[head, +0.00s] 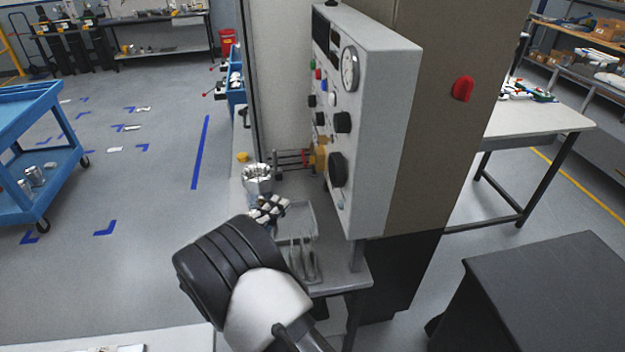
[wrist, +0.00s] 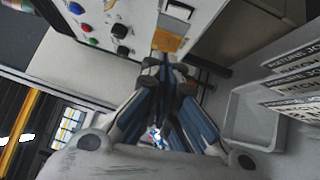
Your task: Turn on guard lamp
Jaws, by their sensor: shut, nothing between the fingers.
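A light grey control panel (head: 375,130) stands upright in the middle of the head view. Its front carries a green button (head: 312,64), a red button (head: 318,74), a blue button, black knobs (head: 342,122) and a round gauge (head: 350,68). A red dome (head: 463,88) sits on the beige cabinet side; I cannot tell which part is the guard lamp or its switch. In the wrist view, my gripper (wrist: 165,68) is shut and empty, its tips close below a brass-coloured block (wrist: 168,42) on the panel. I cannot tell whether they touch. The red button (wrist: 86,28) shows left of the gripper.
A silver part (head: 257,174) stands on the bench below the panel. Rods stick out beside the brass block. A blue cart (head: 40,130) stands left; floor between is open.

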